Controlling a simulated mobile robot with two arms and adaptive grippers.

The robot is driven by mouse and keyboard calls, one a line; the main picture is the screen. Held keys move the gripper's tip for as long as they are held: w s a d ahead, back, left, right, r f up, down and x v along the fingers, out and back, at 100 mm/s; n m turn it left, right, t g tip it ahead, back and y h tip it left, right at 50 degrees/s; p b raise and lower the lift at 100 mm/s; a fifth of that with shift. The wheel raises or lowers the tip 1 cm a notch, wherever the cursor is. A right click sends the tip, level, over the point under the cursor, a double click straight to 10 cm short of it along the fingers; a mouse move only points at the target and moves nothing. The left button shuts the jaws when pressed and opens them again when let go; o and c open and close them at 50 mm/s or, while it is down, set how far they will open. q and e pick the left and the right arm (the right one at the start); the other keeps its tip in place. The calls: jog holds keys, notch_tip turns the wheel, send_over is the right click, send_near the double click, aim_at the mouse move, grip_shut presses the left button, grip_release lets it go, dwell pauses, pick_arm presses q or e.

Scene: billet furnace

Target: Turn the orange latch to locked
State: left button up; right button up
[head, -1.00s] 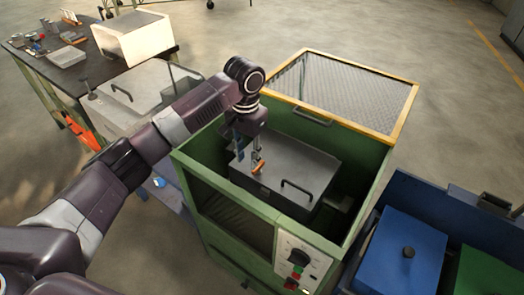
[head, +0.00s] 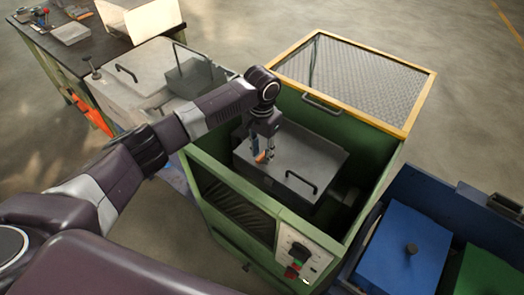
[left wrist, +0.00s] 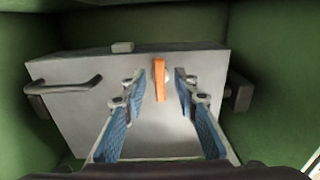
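The orange latch (left wrist: 160,78) sits on the top of a grey lidded box inside the green cabinet. In the left wrist view it stands upright in the picture, between and just beyond my left fingertips. It also shows in the head view (head: 261,157), partly covered by a finger. My left gripper (left wrist: 158,85) is open, its two blue-padded fingers on either side of the latch with gaps visible. It points down at the box in the head view (head: 266,156). The grey box (head: 312,164) has a black bar handle (head: 301,183). My right gripper is not in view.
The green cabinet (head: 268,224) surrounds the box with walls, and its yellow-framed mesh lid (head: 350,75) stands open behind. A control panel (head: 297,251) is on its front. A blue bin (head: 403,250) stands at right. A dark table (head: 88,45) is at back left.

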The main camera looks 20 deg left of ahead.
pick_arm(q)
jog(key=c, duration=0.7)
grip_shut()
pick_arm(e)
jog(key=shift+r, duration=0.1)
